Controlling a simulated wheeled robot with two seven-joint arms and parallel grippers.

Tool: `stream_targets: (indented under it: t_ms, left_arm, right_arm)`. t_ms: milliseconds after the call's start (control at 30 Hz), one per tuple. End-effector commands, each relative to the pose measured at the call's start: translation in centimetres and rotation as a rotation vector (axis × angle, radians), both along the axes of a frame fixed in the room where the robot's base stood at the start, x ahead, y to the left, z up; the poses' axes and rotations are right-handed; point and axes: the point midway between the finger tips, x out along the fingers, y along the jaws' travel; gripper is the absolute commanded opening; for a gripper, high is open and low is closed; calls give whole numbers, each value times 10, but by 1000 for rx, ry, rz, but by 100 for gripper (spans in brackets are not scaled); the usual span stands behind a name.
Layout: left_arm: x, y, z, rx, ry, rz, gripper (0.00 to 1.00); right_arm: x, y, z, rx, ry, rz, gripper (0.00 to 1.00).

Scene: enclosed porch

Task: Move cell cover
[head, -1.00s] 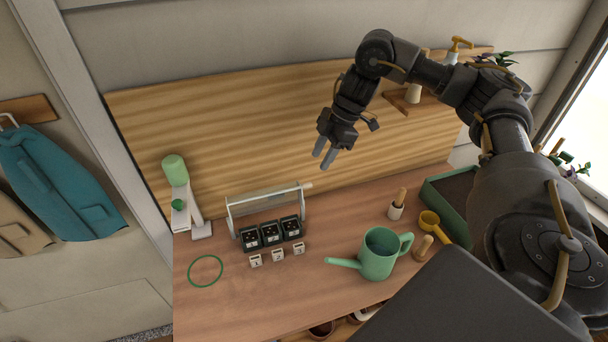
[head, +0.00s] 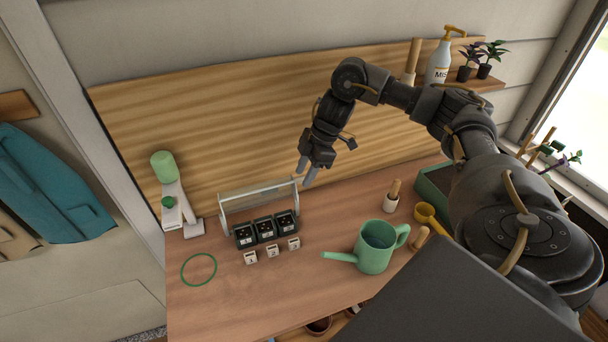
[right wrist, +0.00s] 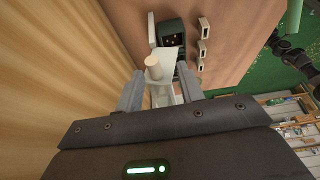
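The cell cover (head: 258,207) is a pale, clear panel with a light frame. It stands raised behind a row of three black cells (head: 267,230), and a short peg sticks out at its right end. My right gripper (head: 305,174) is open and empty, pointing down just above and beside that right end. In the right wrist view, the peg (right wrist: 153,66) and the cover (right wrist: 163,92) show ahead of and between the two spread fingers (right wrist: 160,92). I cannot tell whether a finger touches the cover. My left gripper is not seen in the head view.
Several small white numbered blocks (head: 272,251) lie in front of the cells. A green ring (head: 199,284) lies at left, near a white stand with a green top (head: 163,166). A green watering can (head: 377,250) stands right. The wooden backboard (head: 210,120) rises close behind.

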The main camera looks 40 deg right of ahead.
Motion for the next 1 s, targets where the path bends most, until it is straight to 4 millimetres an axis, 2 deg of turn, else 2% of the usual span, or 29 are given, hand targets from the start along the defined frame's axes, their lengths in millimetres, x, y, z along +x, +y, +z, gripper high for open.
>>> stream_targets:
  t_ms: [200, 433, 733, 1000]
  left_arm:
    - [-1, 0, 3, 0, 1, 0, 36]
    - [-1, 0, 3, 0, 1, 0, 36]
    - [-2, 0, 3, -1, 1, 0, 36]
    - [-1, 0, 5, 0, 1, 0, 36]
  right_arm:
    - [1, 4, -10, 0, 0, 0, 38]
    - [2, 4, -10, 0, 0, 0, 38]
    - [1, 4, -10, 0, 0, 0, 0]
    - [0, 1, -9, 2, 9, -6, 0]
